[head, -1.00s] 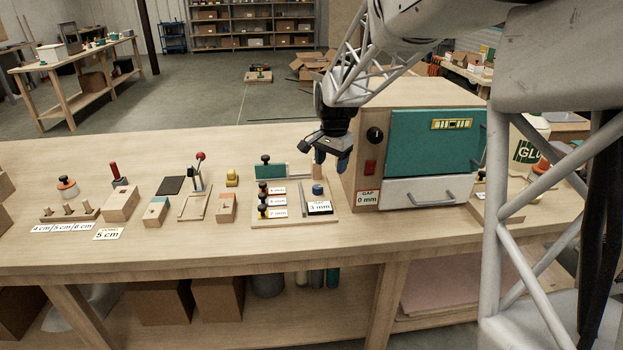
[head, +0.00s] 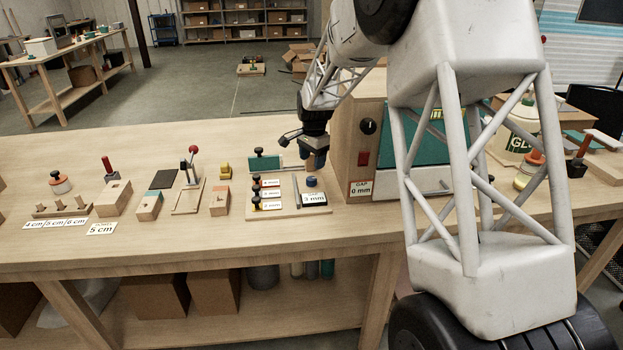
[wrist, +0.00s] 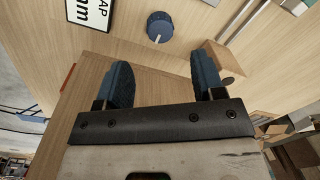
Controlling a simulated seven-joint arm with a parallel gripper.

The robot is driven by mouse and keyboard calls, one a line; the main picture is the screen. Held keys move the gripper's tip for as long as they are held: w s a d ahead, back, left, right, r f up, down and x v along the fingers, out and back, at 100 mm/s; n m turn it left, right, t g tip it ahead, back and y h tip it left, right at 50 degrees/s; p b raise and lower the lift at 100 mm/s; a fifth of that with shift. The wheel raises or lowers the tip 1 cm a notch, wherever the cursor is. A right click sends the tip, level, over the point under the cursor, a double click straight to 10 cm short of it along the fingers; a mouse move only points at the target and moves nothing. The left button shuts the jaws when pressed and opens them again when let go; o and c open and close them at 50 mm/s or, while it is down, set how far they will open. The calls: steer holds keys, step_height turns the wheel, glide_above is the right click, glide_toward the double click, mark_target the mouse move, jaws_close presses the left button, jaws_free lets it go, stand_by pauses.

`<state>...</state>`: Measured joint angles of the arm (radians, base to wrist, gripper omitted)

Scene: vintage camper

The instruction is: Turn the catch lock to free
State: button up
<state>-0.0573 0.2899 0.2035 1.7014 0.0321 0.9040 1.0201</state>
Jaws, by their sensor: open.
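No part is marked as the catch lock, and I cannot tell for certain which one it is. My gripper (wrist: 164,68) is open and empty, pointing down beside the cabinet's left side. A wooden block (wrist: 222,60) is close to the right finger.
Further left stand a red-knobbed lever (head: 193,165) and wooden blocks (head: 219,202). The bench's back left is clear.

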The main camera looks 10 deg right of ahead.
mark_target(311, 179)
steer(key=shift+f, duration=0.1)
steer(key=shift+w+a+f, duration=0.1)
steer(key=shift+w+f, duration=0.05)
steer(key=shift+f, duration=3.65)
steer(key=c, duration=0.9)
